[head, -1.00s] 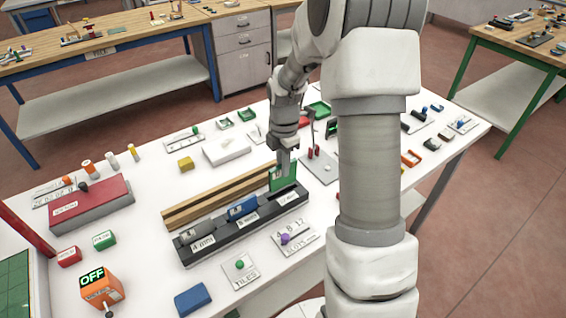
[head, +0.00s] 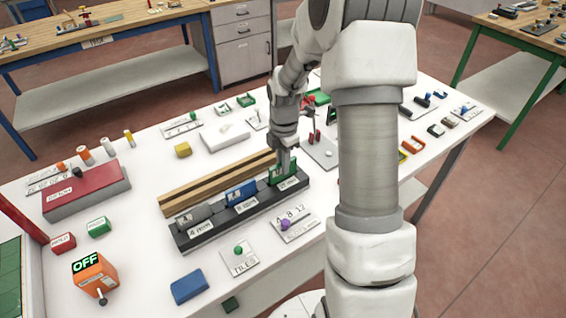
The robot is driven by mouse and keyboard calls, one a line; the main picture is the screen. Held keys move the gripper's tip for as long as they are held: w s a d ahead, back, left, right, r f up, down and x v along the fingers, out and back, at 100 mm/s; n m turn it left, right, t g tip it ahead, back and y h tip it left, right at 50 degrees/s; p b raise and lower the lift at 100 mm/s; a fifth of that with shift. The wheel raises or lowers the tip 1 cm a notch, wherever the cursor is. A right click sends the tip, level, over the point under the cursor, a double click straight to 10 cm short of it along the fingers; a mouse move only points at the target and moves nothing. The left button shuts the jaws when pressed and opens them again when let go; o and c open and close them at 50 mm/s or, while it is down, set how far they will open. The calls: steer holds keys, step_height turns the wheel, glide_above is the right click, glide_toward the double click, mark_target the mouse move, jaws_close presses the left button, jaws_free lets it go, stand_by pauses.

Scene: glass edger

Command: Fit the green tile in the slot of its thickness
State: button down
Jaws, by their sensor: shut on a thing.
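My gripper (head: 284,160) is shut on the green tile (head: 281,174), gripping its upper edge from above. The tile stands upright at the right end of the dark slotted block (head: 213,228). Its lower part is hidden behind the front of that end section, so it looks sunk into the slot there; how deep I cannot tell. The label below it seems to read 12 mm. A blue tile (head: 240,189) stands in the middle section, and a grey tile (head: 193,215) stands in the left section, labelled 4 mm.
Wooden strips (head: 217,185) run behind the block. In front are a plate with a purple knob (head: 294,225), a plate with a green knob (head: 240,259) and a blue block (head: 190,287). An orange OFF box (head: 95,278) stands at the front left.

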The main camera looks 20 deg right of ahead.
steer(key=shift+f, duration=0.4)
stand_by(0.3)
steer(key=c, duration=0.8)
jaws_free()
steer(key=shift+r, duration=0.1)
steer(key=r, duration=1.7)
steer(key=shift+s+r+p, duration=0.1)
steer(key=shift+s+p, duration=0.1)
steer(key=shift+p, duration=0.2)
steer(key=shift+r, duration=0.1)
